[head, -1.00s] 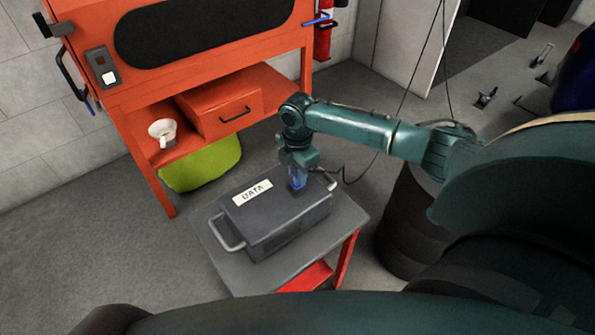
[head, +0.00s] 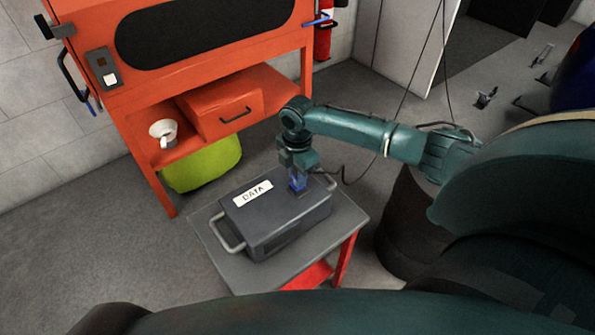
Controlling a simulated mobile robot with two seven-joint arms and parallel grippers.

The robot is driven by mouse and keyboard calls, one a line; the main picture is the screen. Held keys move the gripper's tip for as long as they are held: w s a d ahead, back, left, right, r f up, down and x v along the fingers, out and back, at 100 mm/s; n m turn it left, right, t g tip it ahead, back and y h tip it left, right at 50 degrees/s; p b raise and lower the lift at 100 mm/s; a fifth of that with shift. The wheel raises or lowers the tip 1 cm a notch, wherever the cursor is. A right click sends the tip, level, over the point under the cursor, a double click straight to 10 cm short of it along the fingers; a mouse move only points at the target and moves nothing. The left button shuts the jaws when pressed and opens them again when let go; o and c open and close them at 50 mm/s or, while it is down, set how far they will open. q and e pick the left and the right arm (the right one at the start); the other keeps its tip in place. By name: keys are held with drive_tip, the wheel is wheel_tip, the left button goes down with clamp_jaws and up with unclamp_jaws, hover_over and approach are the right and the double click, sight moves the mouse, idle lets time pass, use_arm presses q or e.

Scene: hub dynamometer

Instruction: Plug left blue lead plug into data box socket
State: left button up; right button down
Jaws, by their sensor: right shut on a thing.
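The data box (head: 285,225) is a dark grey case with a white DATA label and a metal handle at each end. It sits on a grey-topped cart. My right gripper (head: 297,180) points down over the box's top, near its right end. It is shut on the blue lead plug (head: 297,184), which is at or just above the dark socket (head: 298,192). The gripper partly hides the plug, and I cannot tell whether the plug is seated. A dark lead shows behind the gripper to the right. My left gripper is not in view.
The cart top (head: 225,268) has a bare strip in front of the box. An orange cabinet (head: 150,90) with a shelf holding a drawer unit (head: 222,104) and a white cup (head: 163,131) stands behind. A dark drum (head: 405,230) stands right of the cart.

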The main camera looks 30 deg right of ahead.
drive_tip(key=shift+f, duration=0.25)
idle(0.4)
drive_tip(key=shift+f+b, duration=0.3)
drive_tip(key=shift+f, duration=0.2)
drive_tip(key=shift+s+f, duration=0.25)
drive_tip(key=shift+f, duration=0.2)
drive_tip(key=shift+a, duration=0.1)
drive_tip(key=shift+w+r+p, duration=0.15)
drive_tip(key=shift+r+p, duration=0.5)
drive_tip(key=shift+p, duration=0.05)
drive_tip(key=shift+w+r+p, duration=0.1)
drive_tip(key=shift+r+p, duration=0.35)
drive_tip(key=shift+r, duration=0.15)
drive_tip(key=shift+f, duration=0.15)
